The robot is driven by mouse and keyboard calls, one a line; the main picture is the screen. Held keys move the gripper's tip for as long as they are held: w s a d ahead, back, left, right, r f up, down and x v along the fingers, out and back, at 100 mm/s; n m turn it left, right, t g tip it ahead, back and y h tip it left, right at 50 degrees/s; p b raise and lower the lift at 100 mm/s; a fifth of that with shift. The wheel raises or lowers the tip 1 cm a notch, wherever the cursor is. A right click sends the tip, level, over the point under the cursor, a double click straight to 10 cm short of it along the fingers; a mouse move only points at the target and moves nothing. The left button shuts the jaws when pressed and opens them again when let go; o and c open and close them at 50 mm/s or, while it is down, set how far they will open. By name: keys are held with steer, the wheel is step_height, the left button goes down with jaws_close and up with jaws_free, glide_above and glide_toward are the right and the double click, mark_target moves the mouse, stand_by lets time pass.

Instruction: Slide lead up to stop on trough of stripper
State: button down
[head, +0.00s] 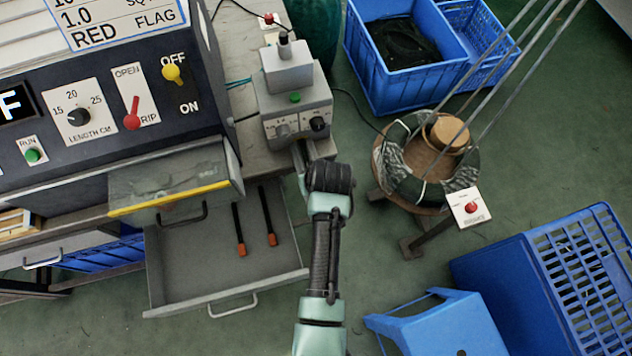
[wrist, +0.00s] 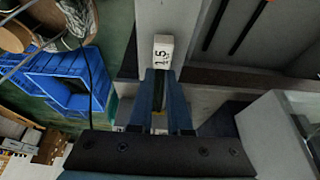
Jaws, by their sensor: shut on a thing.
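The stripper is probably the small grey machine (head: 293,108) with a green button and knobs, on the bench end in the head view. My arm reaches up to its near side, and my wrist hides most of my gripper and the trough there. In the wrist view my gripper (wrist: 160,82) has its blue fingers close together. They are shut on a thin thing, taken as the lead, mostly hidden between them. A white block marked 1.5 (wrist: 163,51) shows just beyond the fingertips. Whether the lead touches a stop cannot be seen.
An open drawer (head: 180,275) left of my arm holds two dark leads with orange ends (head: 240,245). A large control cabinet (head: 100,130) stands left. A cable reel (head: 425,165), blue crates (head: 385,85) and a blue stool (head: 445,325) stand right.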

steer(key=shift+w+a+b, duration=0.3)
steer(key=shift+w+b, duration=0.1)
steer(key=shift+w, duration=0.5)
steer(key=c, duration=0.8)
jaws_free()
steer(key=shift+r, duration=0.15)
steer(key=p+v, duration=0.1)
steer(key=v, duration=1.2)
steer(key=w+r+m+t, duration=0.1)
steer(key=w+r+t, duration=0.3)
steer(key=r, duration=0.6)
steer(key=w+r+t, duration=0.3)
steer(key=w+r, duration=0.1)
steer(key=r, duration=0.6)
steer(key=w+r+m+t, duration=0.1)
steer(key=w+r+t, duration=0.3)
steer(key=r, duration=0.6)
steer(key=s+r+t, duration=0.4)
steer(key=s+r, duration=0.1)
steer(key=r, duration=0.5)
steer(key=s+r+m+t+h, duration=0.1)
steer(key=s+r+t, duration=0.3)
steer(key=r, duration=0.7)
steer(key=s+r+t, duration=0.4)
steer(key=s+r, duration=0.1)
steer(key=r, duration=0.6)
steer(key=shift+s+d+m, duration=0.15)
steer(key=shift+s+m, duration=0.15)
steer(key=shift+s, duration=0.05)
